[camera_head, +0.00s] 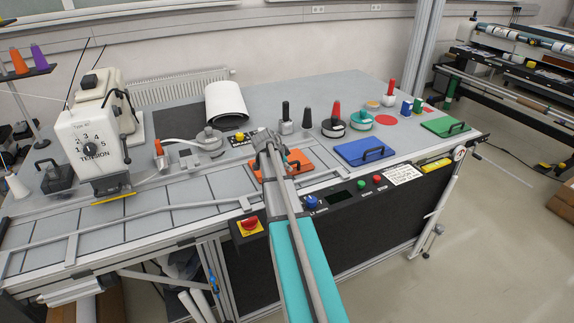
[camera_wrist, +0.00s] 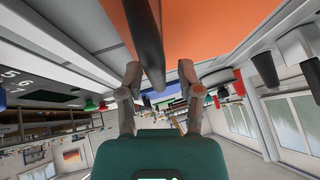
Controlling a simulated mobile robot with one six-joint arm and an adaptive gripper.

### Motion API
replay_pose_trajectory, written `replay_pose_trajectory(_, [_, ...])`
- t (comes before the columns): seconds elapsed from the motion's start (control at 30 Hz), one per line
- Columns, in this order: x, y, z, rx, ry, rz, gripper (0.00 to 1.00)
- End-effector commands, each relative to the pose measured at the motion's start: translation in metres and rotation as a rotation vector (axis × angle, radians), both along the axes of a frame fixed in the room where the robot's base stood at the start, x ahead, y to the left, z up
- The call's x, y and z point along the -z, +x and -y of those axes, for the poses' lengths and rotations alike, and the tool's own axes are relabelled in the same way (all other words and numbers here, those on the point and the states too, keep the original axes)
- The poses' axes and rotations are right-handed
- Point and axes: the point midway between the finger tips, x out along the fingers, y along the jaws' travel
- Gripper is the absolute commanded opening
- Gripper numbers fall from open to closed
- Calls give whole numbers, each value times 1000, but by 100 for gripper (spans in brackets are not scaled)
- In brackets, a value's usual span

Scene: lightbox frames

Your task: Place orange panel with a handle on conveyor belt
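The orange panel (camera_head: 297,158) lies flat around the middle of the work table, partly hidden by my arm. In the wrist view the panel (camera_wrist: 205,28) fills the top, with its dark bar handle (camera_wrist: 147,48). My gripper (camera_head: 270,140) is over the panel. In the wrist view the fingers of my gripper (camera_wrist: 159,72) are apart, with the handle running between them, nearer the left finger. A gap shows beside the right finger, so it looks open. The conveyor belt (camera_head: 140,225), of grey segments between metal rails, runs along the front left; its right end is hard to make out.
A blue panel (camera_head: 352,153) and a green panel (camera_head: 436,126), both with handles, lie to the right. Several upright handled tools stand behind, including a red-handled one (camera_head: 335,125). A tension machine (camera_head: 90,140) stands at the left. A red stop button (camera_head: 249,223) is at the front edge.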

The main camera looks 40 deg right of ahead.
Motion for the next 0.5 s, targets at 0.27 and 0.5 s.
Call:
replay_pose_trajectory(0.27, [0,0,0,0,0,0,52])
replay_pose_trajectory(0.5, [-4,-1,-2,0,0,0,52])
